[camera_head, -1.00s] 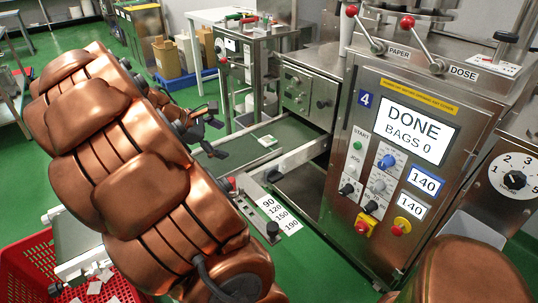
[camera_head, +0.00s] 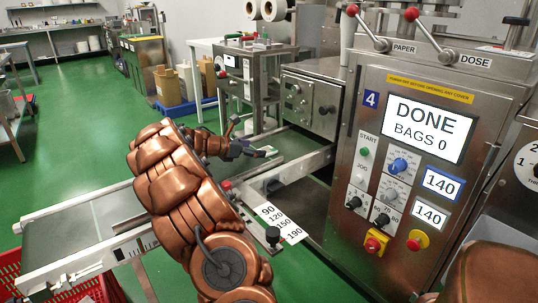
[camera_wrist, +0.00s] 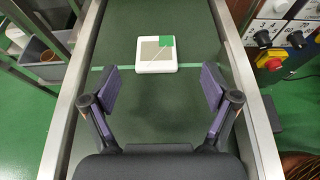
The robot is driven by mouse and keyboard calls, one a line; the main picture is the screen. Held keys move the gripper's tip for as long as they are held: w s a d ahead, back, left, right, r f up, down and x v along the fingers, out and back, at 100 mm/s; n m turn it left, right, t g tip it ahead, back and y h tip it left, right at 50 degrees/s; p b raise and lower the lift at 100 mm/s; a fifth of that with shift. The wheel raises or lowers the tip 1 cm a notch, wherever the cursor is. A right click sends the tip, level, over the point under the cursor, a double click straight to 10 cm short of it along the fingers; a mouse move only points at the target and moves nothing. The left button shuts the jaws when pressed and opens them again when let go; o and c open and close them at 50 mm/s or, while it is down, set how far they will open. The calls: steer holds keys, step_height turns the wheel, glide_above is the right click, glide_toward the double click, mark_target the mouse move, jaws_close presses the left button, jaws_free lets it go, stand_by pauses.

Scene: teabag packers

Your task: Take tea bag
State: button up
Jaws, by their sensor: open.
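A tea bag (camera_wrist: 156,54), a white square with a green tag and a greyish middle, lies flat on the dark green conveyor belt. It also shows small in the head view (camera_head: 268,152), beside my gripper. My gripper (camera_wrist: 157,95) is open and empty in the wrist view, its two purple-padded fingers spread wide. The tea bag lies ahead of the fingertips, midway between them sideways, and is not touched. In the head view my gripper (camera_head: 252,150) is over the belt, partly hidden by my arm.
The conveyor (camera_head: 70,222) has raised metal side rails. The packing machine (camera_head: 425,150) stands to the right with its screen reading DONE, BAGS 0. A red crate (camera_head: 92,292) is at the lower left. Another machine (camera_head: 312,100) stands at the belt's far end.

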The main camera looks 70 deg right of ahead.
mark_target(269, 149)
steer(key=x, duration=0.2)
steer(key=b+x, duration=0.2)
steer(key=x, duration=0.1)
steer(key=shift+w+d+f, duration=0.15)
steer(key=shift+d, duration=0.25)
steer(key=c, duration=0.8)
